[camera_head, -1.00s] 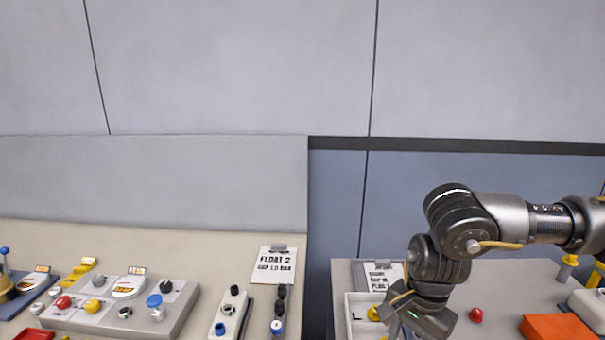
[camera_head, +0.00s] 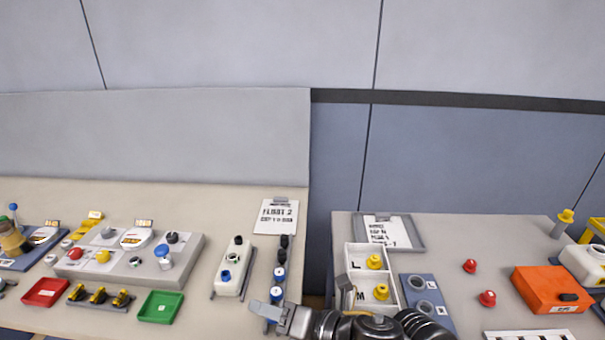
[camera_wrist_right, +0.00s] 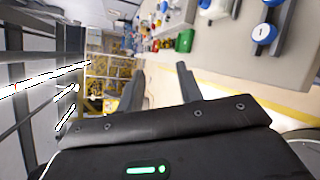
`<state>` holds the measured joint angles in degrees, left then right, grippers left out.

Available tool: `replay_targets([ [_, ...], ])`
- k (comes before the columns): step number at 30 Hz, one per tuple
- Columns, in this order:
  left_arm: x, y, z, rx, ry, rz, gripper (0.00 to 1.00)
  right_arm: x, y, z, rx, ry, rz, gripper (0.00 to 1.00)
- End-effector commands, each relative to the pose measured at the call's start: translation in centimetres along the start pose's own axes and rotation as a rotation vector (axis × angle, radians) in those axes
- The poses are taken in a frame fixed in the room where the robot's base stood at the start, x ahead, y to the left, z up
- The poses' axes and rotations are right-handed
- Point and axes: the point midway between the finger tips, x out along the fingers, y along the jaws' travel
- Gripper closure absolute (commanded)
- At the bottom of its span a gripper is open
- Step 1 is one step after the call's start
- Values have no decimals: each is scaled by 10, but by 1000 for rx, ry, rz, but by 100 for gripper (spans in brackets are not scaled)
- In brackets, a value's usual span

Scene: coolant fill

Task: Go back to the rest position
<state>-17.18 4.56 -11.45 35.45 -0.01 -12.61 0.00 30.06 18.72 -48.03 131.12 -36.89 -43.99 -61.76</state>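My right gripper (camera_head: 272,318) shows at the bottom middle of the head view. It points left across the front of the gap between the two tables. In the right wrist view my right gripper (camera_wrist_right: 159,76) has its two fingers apart with nothing between them. My right arm lies low along the bottom edge of the head view. My left gripper is not in view.
The left table (camera_head: 225,193) holds a grey control panel (camera_head: 187,263), a red tray (camera_head: 46,292), a green tray (camera_head: 159,307) and a white block (camera_head: 232,266). The right table (camera_head: 460,235) holds a white L/M box (camera_head: 356,260), red knobs and an orange box (camera_head: 548,290).

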Motion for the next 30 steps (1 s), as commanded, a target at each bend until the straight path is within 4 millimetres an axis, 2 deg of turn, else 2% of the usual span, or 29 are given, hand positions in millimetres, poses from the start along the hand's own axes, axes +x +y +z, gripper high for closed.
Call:
replay_targets([
  [1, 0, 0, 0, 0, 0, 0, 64, -6, -14, 3, 206, -73, -33, 64],
  [5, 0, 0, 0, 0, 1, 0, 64, -37, -70, 11, 762, -298, -144, 64],
  [6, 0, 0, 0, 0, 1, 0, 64, -51, -91, 10, 932, -374, -182, 64],
  [8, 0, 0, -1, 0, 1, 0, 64, -75, -126, 0, 1187, -494, -245, 64],
  [9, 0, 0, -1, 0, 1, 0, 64, -93, -149, -10, 1351, -580, -289, 64],
  [12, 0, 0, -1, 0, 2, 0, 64, -138, -195, -42, 1688, -784, -385, 64],
  [15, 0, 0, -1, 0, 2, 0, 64, -176, -224, -73, 1919, -954, -458, 64],
  [18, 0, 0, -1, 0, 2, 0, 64, -208, -243, -102, 2086, -1104, -517, 64],
  [26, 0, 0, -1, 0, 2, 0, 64, -279, -265, -169, 2375, -1459, -637, 64],
  [27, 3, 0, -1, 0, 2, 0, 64, -280, -275, -177, 2394, -1489, -647, 64],
  [30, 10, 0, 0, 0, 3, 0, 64, -263, -310, -188, 2387, -1477, -664, 64],
])
